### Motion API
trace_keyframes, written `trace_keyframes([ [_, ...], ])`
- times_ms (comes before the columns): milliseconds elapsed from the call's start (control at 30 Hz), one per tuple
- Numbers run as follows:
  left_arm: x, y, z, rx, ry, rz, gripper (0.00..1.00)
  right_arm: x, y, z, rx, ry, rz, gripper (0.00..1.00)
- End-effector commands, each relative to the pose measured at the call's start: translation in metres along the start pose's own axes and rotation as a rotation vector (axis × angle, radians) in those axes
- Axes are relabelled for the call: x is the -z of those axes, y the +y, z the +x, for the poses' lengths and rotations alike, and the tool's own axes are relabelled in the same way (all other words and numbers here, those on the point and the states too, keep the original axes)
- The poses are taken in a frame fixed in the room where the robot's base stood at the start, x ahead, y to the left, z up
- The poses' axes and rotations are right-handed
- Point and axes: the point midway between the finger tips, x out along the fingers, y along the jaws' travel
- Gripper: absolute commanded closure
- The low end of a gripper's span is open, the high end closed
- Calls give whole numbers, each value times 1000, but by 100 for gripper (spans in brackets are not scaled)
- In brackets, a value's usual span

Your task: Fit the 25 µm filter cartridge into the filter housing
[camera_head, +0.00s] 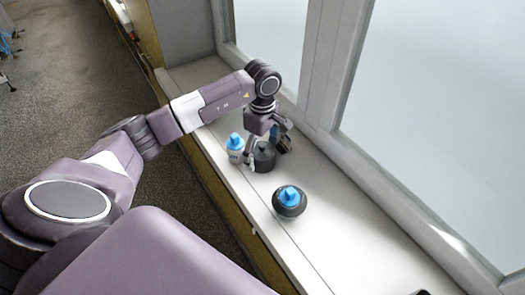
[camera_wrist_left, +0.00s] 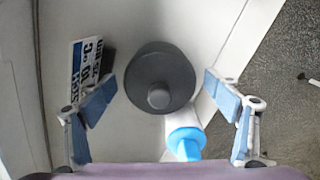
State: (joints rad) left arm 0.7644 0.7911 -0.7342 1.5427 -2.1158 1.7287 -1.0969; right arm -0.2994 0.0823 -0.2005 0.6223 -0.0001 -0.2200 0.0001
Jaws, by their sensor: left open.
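My left gripper (camera_head: 267,146) is open above the window sill, its fingers spread on either side of a dark grey round piece with a central knob (camera_head: 264,158). In the left wrist view this piece (camera_wrist_left: 160,75) lies between the open fingers and is not gripped. A white cylinder with a blue cap (camera_head: 236,147) stands close beside it; it also shows in the wrist view (camera_wrist_left: 184,132). A dark round bowl-like piece with a blue top (camera_head: 289,203) stands apart, nearer on the sill. I cannot tell which piece is the 25 µm cartridge or the housing. My right gripper is not in view.
The white sill (camera_head: 330,255) is narrow, with window frames (camera_head: 345,70) along its right side and a drop to the dark floor (camera_head: 65,100) on the left. A label card with blue and black print (camera_wrist_left: 84,62) stands by one finger. The near sill is mostly clear.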

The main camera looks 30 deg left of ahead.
Motion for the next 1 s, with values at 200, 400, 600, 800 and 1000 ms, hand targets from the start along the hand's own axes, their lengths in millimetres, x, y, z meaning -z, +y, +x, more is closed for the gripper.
trace_keyframes([
  [200,0,0,3,-2,0,1,18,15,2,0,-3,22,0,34],
  [400,0,0,3,-2,-1,1,35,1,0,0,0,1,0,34],
  [600,0,0,3,-2,-1,1,57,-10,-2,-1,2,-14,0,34],
  [800,0,0,2,-2,-1,0,63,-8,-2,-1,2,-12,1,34],
  [1000,0,1,-1,-3,-1,0,63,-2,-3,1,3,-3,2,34],
])
